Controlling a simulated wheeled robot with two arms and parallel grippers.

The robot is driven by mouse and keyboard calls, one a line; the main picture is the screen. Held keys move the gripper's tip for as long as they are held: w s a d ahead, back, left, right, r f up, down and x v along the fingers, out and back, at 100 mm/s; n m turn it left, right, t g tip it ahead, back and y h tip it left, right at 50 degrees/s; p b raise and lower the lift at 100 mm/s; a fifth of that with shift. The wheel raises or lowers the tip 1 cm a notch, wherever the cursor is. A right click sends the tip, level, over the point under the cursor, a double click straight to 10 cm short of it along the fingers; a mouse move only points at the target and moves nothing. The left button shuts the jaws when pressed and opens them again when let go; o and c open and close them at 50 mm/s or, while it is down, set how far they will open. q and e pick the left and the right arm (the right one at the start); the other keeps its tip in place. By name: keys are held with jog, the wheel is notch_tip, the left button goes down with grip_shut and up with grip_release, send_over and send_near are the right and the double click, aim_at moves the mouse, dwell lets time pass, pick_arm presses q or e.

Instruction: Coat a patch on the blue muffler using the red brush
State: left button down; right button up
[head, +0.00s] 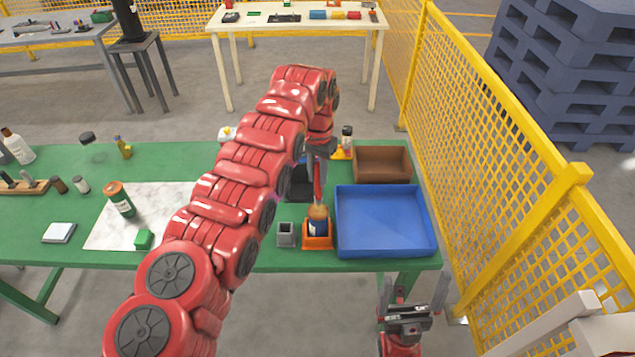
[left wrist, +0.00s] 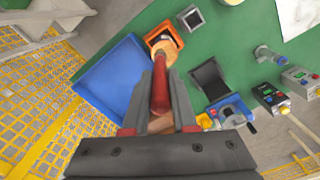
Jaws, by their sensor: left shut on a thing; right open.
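My left gripper (head: 318,152) is shut on the red brush (head: 317,180) and holds it upright, tip down. In the left wrist view the brush's red handle (left wrist: 160,92) lies between the fingers. Its tan tip (head: 317,212) is at the mouth of a dark blue pot (head: 317,228) in an orange holder (head: 317,242); I cannot tell how deep it reaches. My right gripper (head: 412,297) is open and empty before the table's front right corner.
A blue tray (head: 428,250) stands right of the pot, with a brown bin (head: 382,165) behind it. A small grey cup (head: 286,235) is left of the holder. Yellow fencing (head: 500,110) borders the right side.

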aim_at(318, 164)
pick_arm(q)
notch_tip(318, 164, up, 2)
jog(key=shift+s+r, duration=0.1)
jog(key=shift+r, duration=0.9)
jog(key=shift+d, duration=0.1)
